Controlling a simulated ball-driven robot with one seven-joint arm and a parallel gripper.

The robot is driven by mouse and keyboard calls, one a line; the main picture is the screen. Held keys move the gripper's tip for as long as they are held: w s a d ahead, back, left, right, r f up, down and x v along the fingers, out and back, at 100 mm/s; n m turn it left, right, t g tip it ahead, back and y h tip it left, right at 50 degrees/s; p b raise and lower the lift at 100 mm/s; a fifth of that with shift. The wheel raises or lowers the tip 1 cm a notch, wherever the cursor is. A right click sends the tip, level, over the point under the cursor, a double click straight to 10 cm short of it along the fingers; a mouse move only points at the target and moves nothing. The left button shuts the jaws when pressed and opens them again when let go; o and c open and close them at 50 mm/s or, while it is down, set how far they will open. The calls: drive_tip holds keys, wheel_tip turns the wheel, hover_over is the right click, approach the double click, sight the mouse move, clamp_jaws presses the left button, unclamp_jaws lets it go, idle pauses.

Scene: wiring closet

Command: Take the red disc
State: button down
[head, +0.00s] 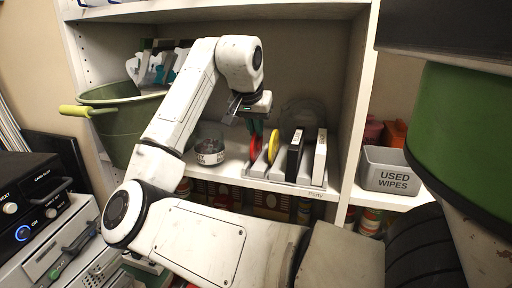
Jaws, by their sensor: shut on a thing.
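The red disc (254,147) stands on edge at the left end of a grey slotted rack (286,180) on the shelf. My gripper (256,127) reaches down from above and is shut on the red disc at its upper edge. The fingertips are small and partly dark in the head view. A yellow disc (273,147) stands just right of the red disc, with a small gap. A black case (295,153) and a white case (319,157) stand further right in the same rack.
A glass bowl with a label (209,151) stands left of the rack. A green bucket (122,122) is at the shelf's left. A grey "USED WIPES" bin (389,170) is right, past an upright shelf panel (361,100). A clear round lid leans behind the rack.

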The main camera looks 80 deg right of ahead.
drive_tip(key=shift+r+p, duration=0.65)
drive_tip(key=shift+p, duration=0.2)
wheel_tip(320, 180, up, 4)
drive_tip(key=p, duration=0.4)
drive_tip(key=shift+r, duration=0.25)
drive_tip(key=shift+r+p, duration=0.25)
drive_tip(key=shift+p, duration=0.15)
drive_tip(key=shift+w+r, duration=0.1)
drive_tip(key=shift+r, duration=0.05)
drive_tip(key=shift+f, duration=0.2)
